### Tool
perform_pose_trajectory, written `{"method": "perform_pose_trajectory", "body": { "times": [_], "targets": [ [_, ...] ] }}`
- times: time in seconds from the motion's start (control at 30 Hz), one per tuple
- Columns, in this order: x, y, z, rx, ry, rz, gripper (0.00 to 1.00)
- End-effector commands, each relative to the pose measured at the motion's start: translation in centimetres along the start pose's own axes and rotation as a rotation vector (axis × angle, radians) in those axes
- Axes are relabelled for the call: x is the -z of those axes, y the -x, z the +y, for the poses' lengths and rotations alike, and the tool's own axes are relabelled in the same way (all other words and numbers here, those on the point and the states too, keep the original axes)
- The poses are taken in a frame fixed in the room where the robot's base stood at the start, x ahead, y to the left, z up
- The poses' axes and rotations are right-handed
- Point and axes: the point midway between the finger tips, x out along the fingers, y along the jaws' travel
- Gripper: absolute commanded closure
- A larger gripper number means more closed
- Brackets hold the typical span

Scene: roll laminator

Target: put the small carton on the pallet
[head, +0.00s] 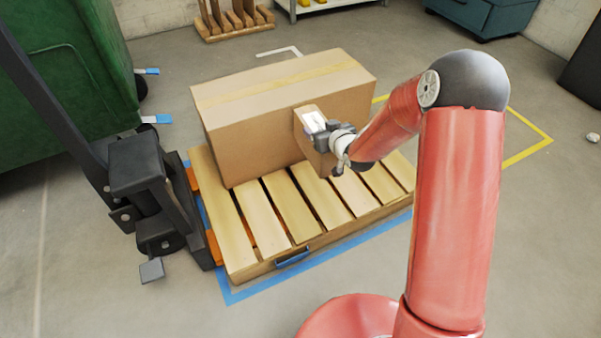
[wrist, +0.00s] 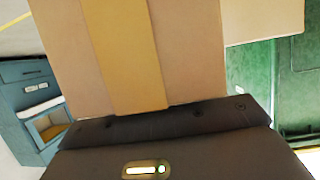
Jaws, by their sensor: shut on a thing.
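The small carton (head: 318,163) is brown and hangs or stands in front of the big carton, over the pallet's slats. My gripper (head: 325,137) is shut on it near its upper part. In the wrist view the small carton (wrist: 195,55) fills the middle, with a tan tape strip down its face, right at the dark gripper body. The wooden pallet (head: 285,209) lies on the floor with its front slats bare. I cannot tell whether the small carton's underside touches the slats; its far side is hidden.
A big taped carton (head: 250,143) stands on the pallet's back part, close behind the small one. A dark pallet jack (head: 140,170) is at the pallet's left, beside a green container (head: 65,80). Blue floor tape (head: 330,252) edges the pallet. Floor at front left is clear.

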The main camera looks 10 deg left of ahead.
Motion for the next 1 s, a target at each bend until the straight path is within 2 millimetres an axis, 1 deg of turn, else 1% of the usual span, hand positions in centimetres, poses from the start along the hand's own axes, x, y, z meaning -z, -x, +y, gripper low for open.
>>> {"method": "perform_pose_trajectory", "body": {
  "times": [0.07, 0.17, 0.6, 0.7, 0.8, 1.0],
  "targets": [
    [0.6, -0.7, -0.6, 0.028, 0.013, 0.004, 0.95],
    [-0.2, -1.3, -1.1, 0.045, 0.016, -0.001, 0.95],
    [-10.3, -5.4, -1.2, 0.045, 0.014, -0.003, 0.95],
    [-12.1, -6.1, -1.1, 0.044, 0.016, -0.001, 0.95],
    [-13.2, -6.6, -1.1, 0.043, 0.016, 0.001, 0.95],
    [-14.2, -7.0, -1.1, 0.043, 0.016, 0.001, 0.95]
  ]
}}
